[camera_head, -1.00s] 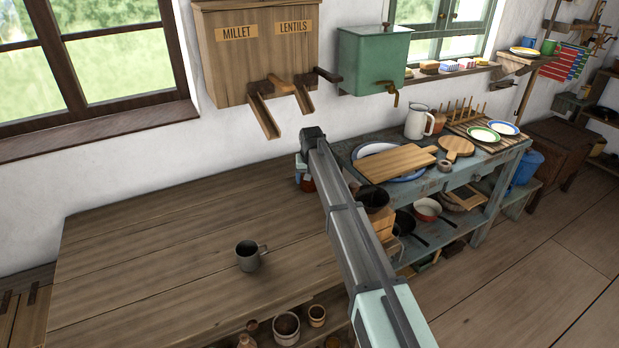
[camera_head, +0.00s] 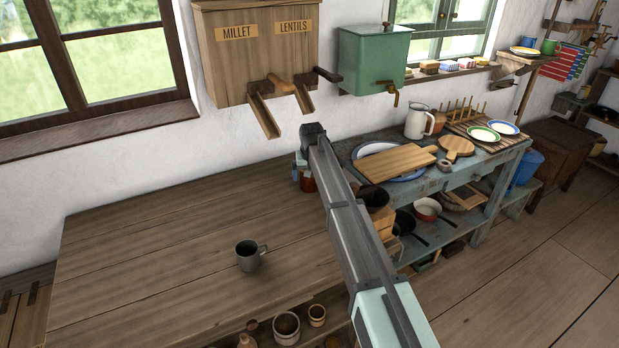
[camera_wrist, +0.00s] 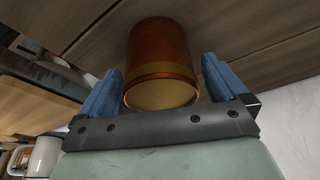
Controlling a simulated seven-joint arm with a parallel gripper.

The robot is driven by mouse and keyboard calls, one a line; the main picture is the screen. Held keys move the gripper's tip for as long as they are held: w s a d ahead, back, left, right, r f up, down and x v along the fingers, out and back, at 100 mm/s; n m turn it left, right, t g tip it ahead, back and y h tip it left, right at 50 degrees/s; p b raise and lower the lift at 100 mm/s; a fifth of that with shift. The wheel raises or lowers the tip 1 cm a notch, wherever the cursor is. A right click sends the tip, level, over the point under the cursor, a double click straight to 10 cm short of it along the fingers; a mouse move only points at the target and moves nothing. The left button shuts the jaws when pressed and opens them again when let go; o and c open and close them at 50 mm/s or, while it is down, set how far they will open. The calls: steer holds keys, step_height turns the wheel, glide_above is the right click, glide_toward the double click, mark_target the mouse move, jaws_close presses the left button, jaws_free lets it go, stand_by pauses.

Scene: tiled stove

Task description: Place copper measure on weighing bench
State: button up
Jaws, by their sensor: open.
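The copper measure (camera_wrist: 158,60) is a reddish-brown cylinder with a brass-coloured band near one end. In the wrist view it lies between the two blue fingers of my gripper (camera_wrist: 155,85), which are open; gaps show beside it. In the head view the measure (camera_head: 308,185) is partly hidden by my arm, near the back right of the plain wooden table (camera_head: 150,255), which may be the weighing bench. My gripper (camera_head: 299,175) is beside it there, also mostly hidden. Whether the measure rests on the wood is hard to tell.
A grey metal mug (camera_head: 248,256) stands on the wooden table, otherwise largely clear. A millet and lentils dispenser (camera_head: 255,60) hangs above. To the right, a blue-grey bench (camera_head: 480,165) holds a cutting board (camera_head: 395,162), plates and a jug (camera_head: 418,122).

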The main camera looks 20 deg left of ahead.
steer(key=v, duration=1)
steer(key=shift+d+r, duration=0.1)
steer(key=shift+r, duration=0.05)
